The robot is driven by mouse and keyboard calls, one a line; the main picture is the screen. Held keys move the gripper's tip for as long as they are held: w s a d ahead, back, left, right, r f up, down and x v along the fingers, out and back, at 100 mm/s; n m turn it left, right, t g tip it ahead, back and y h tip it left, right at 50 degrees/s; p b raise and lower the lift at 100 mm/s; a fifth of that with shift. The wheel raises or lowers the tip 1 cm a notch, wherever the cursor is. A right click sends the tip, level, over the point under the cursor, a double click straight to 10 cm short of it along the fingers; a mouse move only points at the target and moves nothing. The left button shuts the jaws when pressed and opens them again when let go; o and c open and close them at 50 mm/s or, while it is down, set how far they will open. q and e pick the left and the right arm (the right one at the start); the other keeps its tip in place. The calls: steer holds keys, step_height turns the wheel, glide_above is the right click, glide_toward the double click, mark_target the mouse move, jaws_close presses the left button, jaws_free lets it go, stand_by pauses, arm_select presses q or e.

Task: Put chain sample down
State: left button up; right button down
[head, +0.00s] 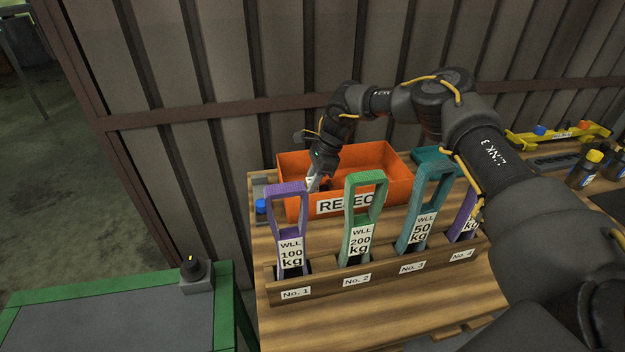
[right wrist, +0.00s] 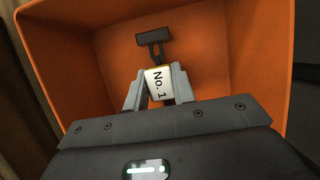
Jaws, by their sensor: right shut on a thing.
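My right gripper (head: 314,184) reaches over the left part of the orange REJECT bin (head: 375,158). In the right wrist view, my right gripper (right wrist: 156,86) is shut on the chain sample (right wrist: 157,84), gripping it by a white tag marked "No. 1". A dark T-shaped end (right wrist: 153,37) of the sample points away from me, inside the orange bin (right wrist: 255,50). I cannot tell whether the sample touches the bin floor. In the head view the sample is hidden or too small to make out. My left gripper is not in view.
A wooden rack in front of the bin holds the purple 100 kg (head: 290,222), green 200 kg (head: 361,213), teal 50 kg (head: 424,205) and another purple handle (head: 465,215). A green-edged table (head: 120,310) with a black knob (head: 193,268) stands at left. Dark bottles (head: 583,172) stand at right.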

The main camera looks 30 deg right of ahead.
steer(key=shift+w+f, duration=0.1)
steer(key=shift+f, duration=0.2)
steer(key=shift+f, duration=0.15)
steer(key=c, duration=1.2)
jaws_free()
steer(key=shift+o, duration=0.2)
steer(key=b+v, duration=0.2)
steer(key=v, duration=1)
